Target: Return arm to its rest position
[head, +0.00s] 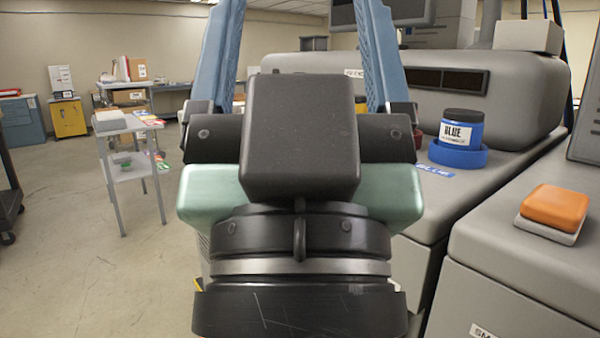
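A jar labelled BLUE (461,131) stands in a blue ring holder (458,157) on the machine's right ledge. An orange block (555,206) lies on a grey pad at right. A small shelf cart (133,173) stands at left. Open floor (60,260) lies left.

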